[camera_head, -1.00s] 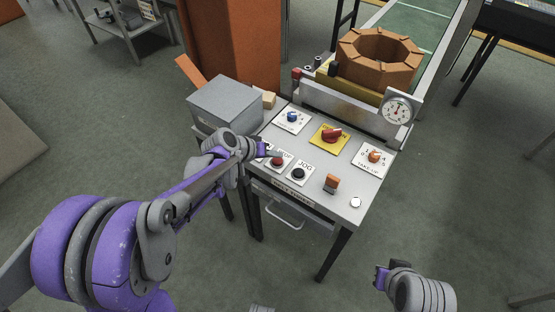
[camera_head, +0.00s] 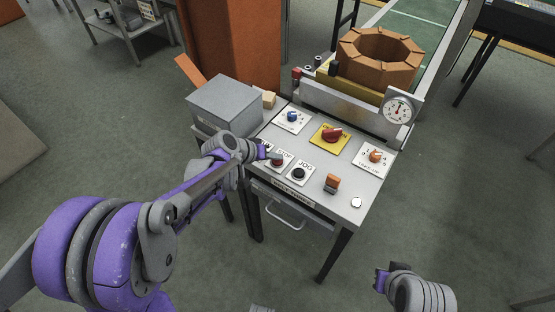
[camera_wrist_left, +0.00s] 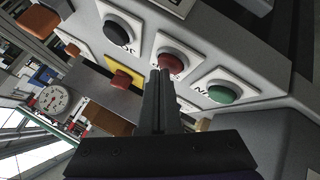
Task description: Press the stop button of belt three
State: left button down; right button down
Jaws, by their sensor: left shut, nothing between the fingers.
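The red stop button (camera_head: 277,163) sits on a white plate marked STOP on the control desk (camera_head: 330,212). It also shows in the left wrist view (camera_wrist_left: 171,62). My left gripper (camera_head: 271,154) is shut and empty, with its tips right by the red button. In the left wrist view its shut fingers (camera_wrist_left: 160,78) point at the button and cover its lower left edge. I cannot tell whether they touch it. My right gripper (camera_head: 381,278) is at the lower right, away from the desk, and its jaws are unclear.
A black JOG button (camera_head: 299,173) is to the right of the stop button. A green button (camera_wrist_left: 222,93) is on its other side. A brick-coloured ring (camera_head: 379,58) stands behind.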

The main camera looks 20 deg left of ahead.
aim_at(275, 162)
pick_arm(q)
jog(key=shift+f, duration=0.2)
jog(key=shift+r, duration=0.1)
dwell(0.4)
jog(key=shift+r+p, duration=0.5)
jog(key=shift+r, duration=0.25)
jog(key=shift+r+p, duration=1.7)
jog(key=shift+r, duration=0.9)
jog(key=shift+f, duration=0.1)
